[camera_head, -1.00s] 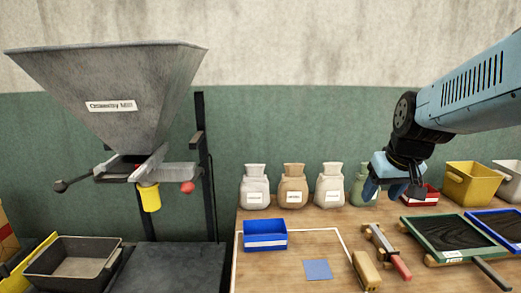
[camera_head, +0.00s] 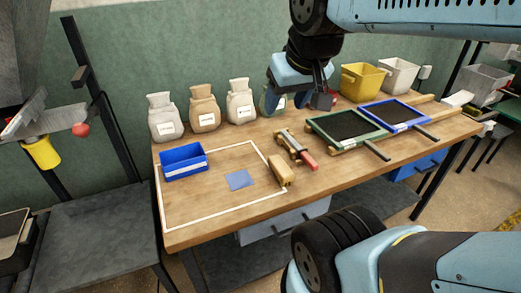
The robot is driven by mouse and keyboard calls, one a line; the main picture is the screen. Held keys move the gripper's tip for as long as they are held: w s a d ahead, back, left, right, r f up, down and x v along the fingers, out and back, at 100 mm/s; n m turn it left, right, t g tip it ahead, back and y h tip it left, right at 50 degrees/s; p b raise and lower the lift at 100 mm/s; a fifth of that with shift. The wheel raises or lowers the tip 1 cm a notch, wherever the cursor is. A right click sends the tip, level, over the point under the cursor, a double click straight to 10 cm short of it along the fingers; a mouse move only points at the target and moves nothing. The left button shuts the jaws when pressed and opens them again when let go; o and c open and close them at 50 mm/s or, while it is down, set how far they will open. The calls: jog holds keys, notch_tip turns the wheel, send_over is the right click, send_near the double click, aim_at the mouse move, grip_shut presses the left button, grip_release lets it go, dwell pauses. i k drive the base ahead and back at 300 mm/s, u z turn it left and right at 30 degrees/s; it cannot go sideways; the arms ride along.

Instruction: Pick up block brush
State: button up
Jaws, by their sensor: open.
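A tan, rounded block (camera_head: 281,171), which looks like the block brush, lies near the front edge of the wooden table (camera_head: 220,210), across the right side of a white outline. Its bristles cannot be made out. My gripper (camera_head: 301,98) hangs above the back of the table, up and slightly right of the block in the picture. It is open, apart from the block, and seems to hold nothing. It partly hides a green sack and a red bin behind it.
A red-handled tool (camera_head: 298,150) lies just behind the block. Green-framed (camera_head: 345,127) and blue-framed (camera_head: 395,114) trays lie to the right. A blue bin (camera_head: 184,162) and blue square (camera_head: 239,180) lie left. Sacks (camera_head: 204,108) line the back. The front-left tabletop is clear.

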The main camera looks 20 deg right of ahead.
aim_at(281, 171)
jog(key=z, duration=0.85)
jog(key=k, duration=1.45)
jog(key=u, duration=0.35)
jog(key=i, duration=1)
jog(key=z, duration=0.05)
